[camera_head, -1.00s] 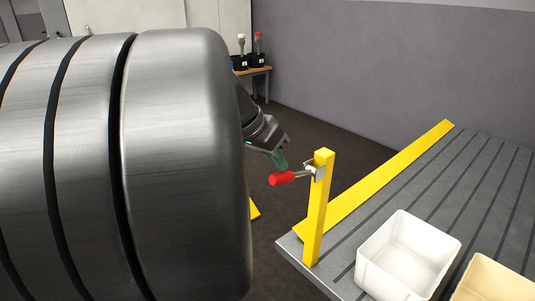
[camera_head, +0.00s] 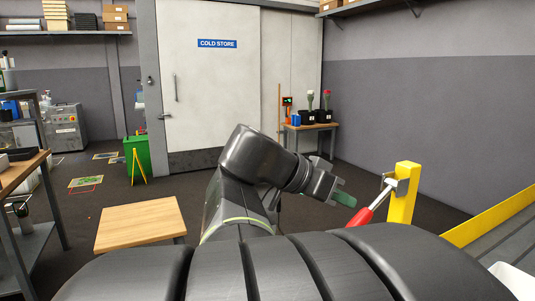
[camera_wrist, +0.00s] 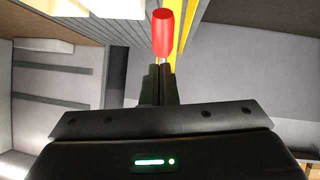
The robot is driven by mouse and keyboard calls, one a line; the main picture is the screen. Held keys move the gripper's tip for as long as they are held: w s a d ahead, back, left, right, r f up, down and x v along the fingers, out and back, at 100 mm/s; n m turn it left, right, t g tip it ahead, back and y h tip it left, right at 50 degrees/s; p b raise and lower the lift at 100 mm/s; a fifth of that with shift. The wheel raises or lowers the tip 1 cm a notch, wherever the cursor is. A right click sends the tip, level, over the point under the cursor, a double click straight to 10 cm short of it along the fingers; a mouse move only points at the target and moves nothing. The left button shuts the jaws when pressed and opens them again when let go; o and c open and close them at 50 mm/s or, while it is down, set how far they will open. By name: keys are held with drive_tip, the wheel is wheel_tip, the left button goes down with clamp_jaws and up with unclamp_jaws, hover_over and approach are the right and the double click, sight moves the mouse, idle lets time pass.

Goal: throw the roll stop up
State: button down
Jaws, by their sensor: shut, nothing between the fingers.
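The roll stop shows as a lever with a red grip (camera_head: 360,217) and a metal shaft (camera_head: 380,194), mounted by a metal bracket near the top of a yellow post (camera_head: 403,205). From the bracket the lever slants down to the left in the head view. My gripper (camera_head: 345,198) is shut and empty, its greenish fingers just above and left of the red grip. In the wrist view the red grip (camera_wrist: 163,33) lies straight beyond the shut fingertips (camera_wrist: 160,68). Whether they touch it cannot be told.
A yellow beam (camera_head: 490,214) runs along the slatted grey surface (camera_head: 512,240) at right, with a white bin (camera_head: 515,280) at its front. A small wooden table (camera_head: 140,222) stands at left. Dark floor lies open before the cold store door (camera_head: 215,90).

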sight(351, 221)
drive_tip(key=shift+w+d+f+b, duration=0.1)
drive_tip(key=shift+d+f+b, duration=0.05)
drive_tip(key=shift+f+b, duration=0.7)
drive_tip(key=shift+d+f+b, duration=0.1)
drive_tip(key=shift+f+b, duration=0.75)
drive_tip(key=shift+f, duration=0.1)
drive_tip(key=shift+f, duration=0.2)
